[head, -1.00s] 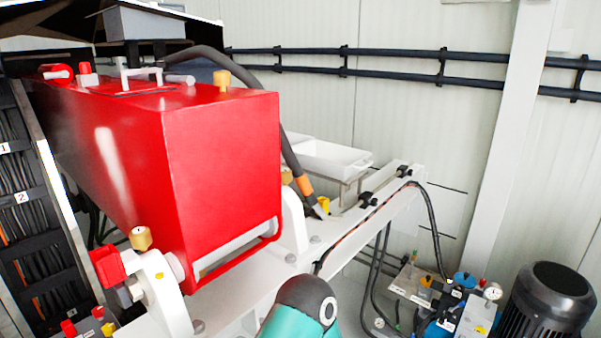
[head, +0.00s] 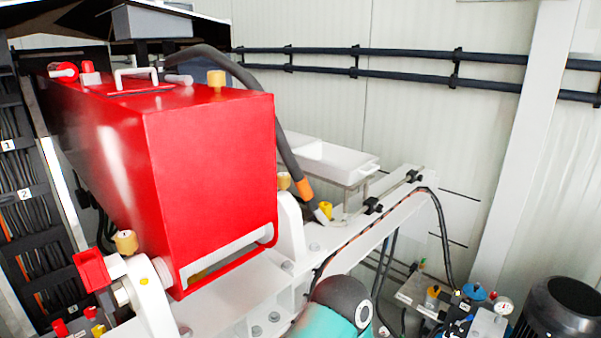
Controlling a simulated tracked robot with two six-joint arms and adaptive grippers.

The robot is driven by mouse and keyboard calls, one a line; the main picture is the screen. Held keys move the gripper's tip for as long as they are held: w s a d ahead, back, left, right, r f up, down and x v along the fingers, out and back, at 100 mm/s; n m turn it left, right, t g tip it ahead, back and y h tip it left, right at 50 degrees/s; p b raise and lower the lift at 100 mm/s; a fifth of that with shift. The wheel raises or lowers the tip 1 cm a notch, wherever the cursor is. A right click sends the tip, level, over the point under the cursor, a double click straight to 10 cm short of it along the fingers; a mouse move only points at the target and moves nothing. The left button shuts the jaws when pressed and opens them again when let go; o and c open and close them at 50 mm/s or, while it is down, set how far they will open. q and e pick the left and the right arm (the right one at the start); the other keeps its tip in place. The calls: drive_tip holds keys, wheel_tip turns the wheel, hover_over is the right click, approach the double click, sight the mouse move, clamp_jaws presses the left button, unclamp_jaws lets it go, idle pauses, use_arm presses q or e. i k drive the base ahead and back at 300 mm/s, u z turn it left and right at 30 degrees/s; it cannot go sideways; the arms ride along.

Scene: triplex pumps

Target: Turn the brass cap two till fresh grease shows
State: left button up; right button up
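Several brass caps show, and I cannot read on any of them which is number two. One brass cap (head: 125,242) sits on the white bracket at the red housing's front left. Another brass cap (head: 284,181) is partly hidden behind the housing's right edge, on the far bracket. A third brass-coloured piece (head: 217,80) stands on top of the red housing (head: 210,180). A smaller yellow one (head: 325,210) is by the end of the black hose. No fresh grease can be made out. Neither gripper is in view; only a teal arm link of mine shows at the bottom.
A black hose with an orange band (head: 305,188) runs down beside the housing. A white tray (head: 345,163) stands behind the white frame (head: 225,300). Gauges, valves and a black motor (head: 560,310) fill the lower right. Labelled cables (head: 30,210) line the left.

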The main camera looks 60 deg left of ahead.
sight(283, 178)
drive_tip(key=z, duration=0.05)
drive_tip(key=i, duration=1.95)
drive_tip(key=u, duration=2.8)
drive_tip(key=k, duration=0.8)
drive_tip(key=u, duration=0.15)
drive_tip(key=i, duration=0.7)
